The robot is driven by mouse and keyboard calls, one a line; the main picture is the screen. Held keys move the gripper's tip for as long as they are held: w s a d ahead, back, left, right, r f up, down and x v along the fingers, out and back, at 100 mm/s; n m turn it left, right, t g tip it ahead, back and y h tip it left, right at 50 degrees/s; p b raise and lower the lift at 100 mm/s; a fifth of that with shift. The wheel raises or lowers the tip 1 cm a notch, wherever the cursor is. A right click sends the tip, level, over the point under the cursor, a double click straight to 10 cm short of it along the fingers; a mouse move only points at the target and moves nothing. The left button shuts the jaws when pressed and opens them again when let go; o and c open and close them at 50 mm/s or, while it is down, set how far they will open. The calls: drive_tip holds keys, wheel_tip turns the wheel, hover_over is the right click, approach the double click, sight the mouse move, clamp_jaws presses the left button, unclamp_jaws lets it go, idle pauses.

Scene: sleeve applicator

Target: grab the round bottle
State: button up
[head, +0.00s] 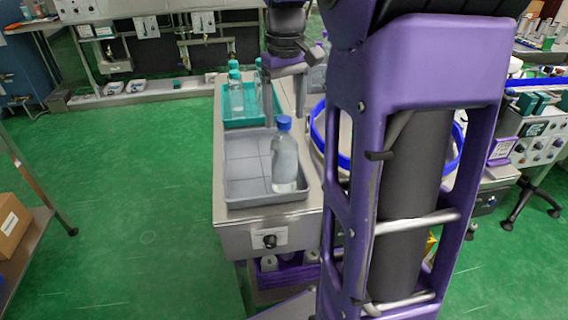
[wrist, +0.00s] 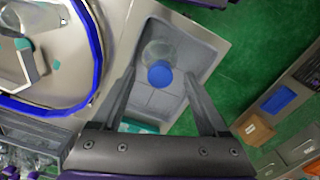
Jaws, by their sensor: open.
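The round bottle (head: 284,160) is clear with a blue cap and stands upright at the right side of a grey tray (head: 240,196). In the wrist view the bottle's blue cap (wrist: 160,74) shows from above, between and beyond the fingers. My gripper (head: 284,100) points down above the far part of the grey tray. Its two fingers are spread wide with nothing between them in the wrist view (wrist: 168,92). The bottle's lower part is partly hidden under its cap in the wrist view.
A teal tray (head: 230,122) with several teal-capped bottles (head: 235,92) lies behind the grey tray. A round table with a blue rim (head: 318,128) stands to the right, partly behind my arm. The left part of the grey tray is empty. Green floor is open on the left.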

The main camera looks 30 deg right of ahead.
sight(284, 155)
drive_tip(key=shift+w+f, duration=0.1)
drive_tip(key=shift+f, duration=1.3)
clamp_jaws()
drive_tip(key=shift+r, duration=0.1)
